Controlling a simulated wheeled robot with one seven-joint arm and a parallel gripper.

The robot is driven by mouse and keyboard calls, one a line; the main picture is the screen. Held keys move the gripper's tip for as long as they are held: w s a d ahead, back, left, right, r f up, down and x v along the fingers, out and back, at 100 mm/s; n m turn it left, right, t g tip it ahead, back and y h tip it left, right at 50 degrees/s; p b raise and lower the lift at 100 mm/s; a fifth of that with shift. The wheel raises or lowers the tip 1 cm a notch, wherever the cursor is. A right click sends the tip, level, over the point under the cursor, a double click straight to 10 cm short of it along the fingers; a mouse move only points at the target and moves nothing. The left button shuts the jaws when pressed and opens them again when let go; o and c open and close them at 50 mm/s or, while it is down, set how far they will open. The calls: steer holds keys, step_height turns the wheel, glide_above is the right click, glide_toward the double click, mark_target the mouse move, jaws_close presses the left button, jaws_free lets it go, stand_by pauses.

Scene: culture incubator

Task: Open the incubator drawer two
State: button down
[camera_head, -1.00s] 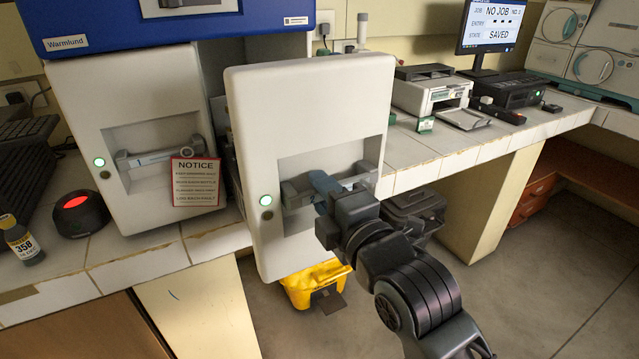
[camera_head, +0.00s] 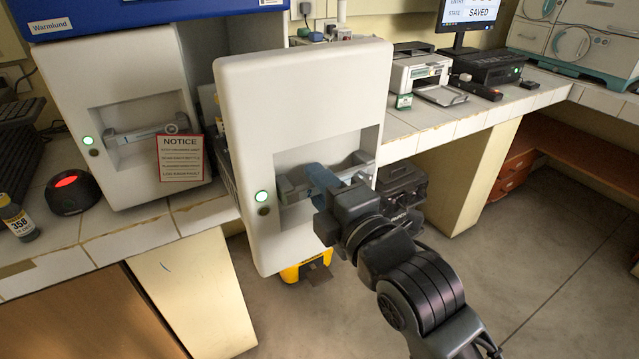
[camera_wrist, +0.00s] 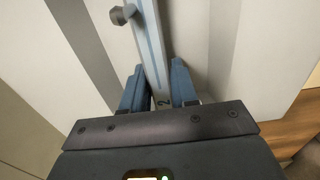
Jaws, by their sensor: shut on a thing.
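The right-hand drawer (camera_head: 300,100) of the incubator is pulled out past the bench edge, its white front standing clear of the left drawer front. Its bar handle (camera_head: 290,190) sits in a recess. My gripper (camera_head: 322,180) is shut on this handle, and its blue fingers lie either side of the bar. In the wrist view the handle bar (camera_wrist: 152,45) runs between my gripper's fingers (camera_wrist: 158,88), with a "2" marked on it. The left drawer (camera_head: 130,80) is closed and has a red NOTICE sign hanging from its handle.
A red-lit round device (camera_head: 72,191) and a labelled bottle (camera_head: 17,217) stand on the bench at left. A printer (camera_head: 420,70) and a monitor (camera_head: 475,20) stand at right. A yellow item (camera_head: 291,273) and a black case (camera_head: 403,188) are below. Floor at right is clear.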

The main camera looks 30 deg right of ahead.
steer(key=shift+f, duration=0.1)
steer(key=c, duration=1)
jaws_free()
steer(key=shift+o, duration=0.2)
steer(key=s+b, duration=0.1)
steer(key=s, duration=0.6)
steer(key=shift+s, duration=0.4)
steer(key=s+f+m+g, duration=0.1)
steer(key=s+f+m, duration=0.2)
steer(key=s+m, duration=0.3)
steer(key=s+f+m+g, duration=0.1)
steer(key=s+f+m, duration=0.2)
steer(key=s, duration=1)
steer(key=s+f+m+g, duration=0.1)
steer(key=s+f+m, duration=0.2)
steer(key=s+m, duration=0.6)
steer(key=shift+s+f, duration=0.4)
steer(key=shift+s, duration=0.25)
